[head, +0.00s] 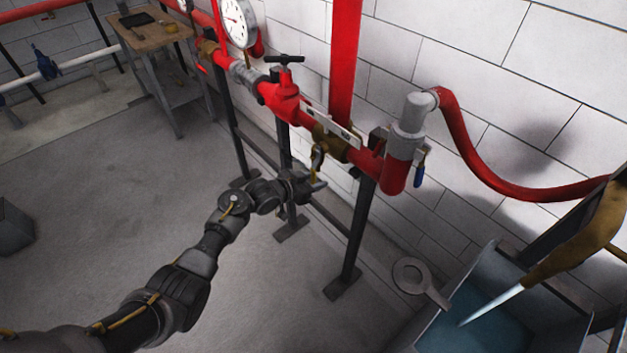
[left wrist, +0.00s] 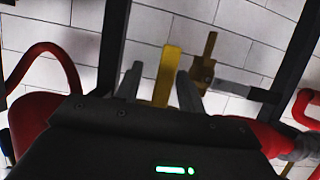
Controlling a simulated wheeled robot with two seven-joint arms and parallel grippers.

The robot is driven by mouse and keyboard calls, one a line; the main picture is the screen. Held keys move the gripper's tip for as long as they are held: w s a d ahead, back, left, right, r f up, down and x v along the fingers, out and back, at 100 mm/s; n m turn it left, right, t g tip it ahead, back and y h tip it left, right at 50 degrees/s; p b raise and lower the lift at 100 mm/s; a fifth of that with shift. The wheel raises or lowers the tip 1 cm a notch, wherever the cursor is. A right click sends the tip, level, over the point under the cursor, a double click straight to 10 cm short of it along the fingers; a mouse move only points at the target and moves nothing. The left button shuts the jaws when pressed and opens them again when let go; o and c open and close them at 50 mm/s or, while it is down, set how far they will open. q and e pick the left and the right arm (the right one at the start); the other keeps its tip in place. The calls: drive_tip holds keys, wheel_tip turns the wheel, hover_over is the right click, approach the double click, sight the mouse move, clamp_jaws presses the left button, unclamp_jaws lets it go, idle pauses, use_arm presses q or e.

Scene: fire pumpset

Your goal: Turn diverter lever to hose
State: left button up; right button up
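My left gripper (head: 312,184) is just below and in front of the brass diverter valve (head: 333,143) on the red pipe. A yellow lever (head: 317,157) hangs from the valve, close above the gripper. In the left wrist view, the yellow lever (left wrist: 167,76) stands between my two fingertips (left wrist: 158,88). The fingers are apart, with a gap on the left side of the lever; on the right I cannot tell whether it touches. A pale plate (head: 330,127) is mounted above the valve; its markings are too small to read.
A grey-capped red outlet (head: 405,140) with a blue handle (head: 420,176) stands right of the valve, feeding a red hose (head: 480,165). A red gate valve (head: 285,88) is to the left. Dark pipe stands (head: 357,235) reach the floor. A tank (head: 485,310) is at lower right.

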use_arm(q)
drive_tip(key=shift+a, duration=0.1)
drive_tip(key=shift+s+a+r, duration=0.2)
drive_tip(key=shift+a, duration=0.2)
drive_tip(key=v, duration=0.9)
drive_tip(key=shift+s+a+r, duration=0.15)
drive_tip(key=shift+s+a, duration=0.05)
drive_tip(key=shift+s, duration=0.15)
